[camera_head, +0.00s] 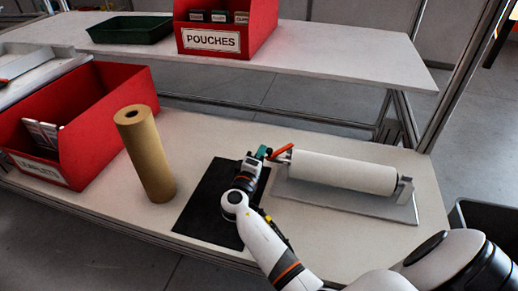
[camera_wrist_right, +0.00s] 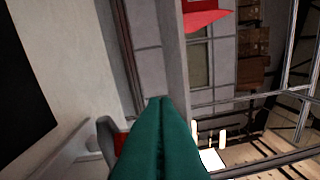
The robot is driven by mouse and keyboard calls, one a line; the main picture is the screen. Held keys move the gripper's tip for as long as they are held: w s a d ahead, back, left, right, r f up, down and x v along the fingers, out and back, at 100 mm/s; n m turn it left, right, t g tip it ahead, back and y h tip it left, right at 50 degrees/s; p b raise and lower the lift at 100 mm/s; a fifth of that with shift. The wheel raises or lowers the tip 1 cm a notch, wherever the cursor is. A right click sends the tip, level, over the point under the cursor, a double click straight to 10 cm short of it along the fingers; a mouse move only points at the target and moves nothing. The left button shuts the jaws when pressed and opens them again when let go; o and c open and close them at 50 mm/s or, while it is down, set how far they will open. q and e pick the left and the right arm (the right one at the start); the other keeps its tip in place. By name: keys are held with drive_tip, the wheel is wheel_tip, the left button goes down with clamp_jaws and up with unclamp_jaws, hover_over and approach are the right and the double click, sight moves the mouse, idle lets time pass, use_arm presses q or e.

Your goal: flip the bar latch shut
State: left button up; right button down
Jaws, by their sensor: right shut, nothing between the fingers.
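The bar latch shows as a red lever (camera_head: 281,150) at the left end of a white roll (camera_head: 343,173) on a pale base plate (camera_head: 400,209). The lever slants up to the right in the head view. My right gripper (camera_head: 265,152) is just left of the lever, its teal fingers shut and empty. I cannot tell if they touch the lever. In the right wrist view the shut fingers (camera_wrist_right: 159,105) fill the lower middle, and a bit of red latch (camera_wrist_right: 121,142) shows beside them, partly hidden. My left gripper is not in view.
A brown cardboard roll (camera_head: 146,155) stands upright left of a black mat (camera_head: 205,200). A red bin (camera_head: 90,140) is at the left. The upper shelf (camera_head: 330,55) holds a red POUCHES bin (camera_head: 225,39) and a green tray (camera_head: 130,30). The bench behind the white roll is clear.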

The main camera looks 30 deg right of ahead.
sight(270, 152)
drive_tip(key=s+n+t+y, duration=0.1)
drive_tip(key=s+n+t+y+p, duration=0.1)
drive_tip(key=shift+s+d+r+t+y, duration=0.1)
drive_tip(key=shift+s+d+t+y, duration=0.1)
drive_tip(key=shift+s+t+y, duration=0.15)
drive_tip(key=shift+s+d+n+t+y, duration=0.1)
drive_tip(key=shift+s+n+t+y, duration=0.2)
drive_tip(key=shift+n+t+y, duration=0.25)
drive_tip(key=shift+s+d+n+y, duration=0.15)
drive_tip(key=shift+s+n+y, duration=0.15)
drive_tip(key=shift+s+n, duration=0.05)
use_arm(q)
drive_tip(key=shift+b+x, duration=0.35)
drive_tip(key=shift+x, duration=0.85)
use_arm(e)
drive_tip(key=shift+s+d+n+t+y, duration=0.35)
drive_tip(key=shift+s+n+t+y, duration=0.1)
drive_tip(key=shift+s+y, duration=0.15)
drive_tip(key=shift+s+d+n+t+y, duration=0.35)
drive_tip(key=shift+s+t+y, duration=0.15)
drive_tip(key=shift+s, duration=0.1)
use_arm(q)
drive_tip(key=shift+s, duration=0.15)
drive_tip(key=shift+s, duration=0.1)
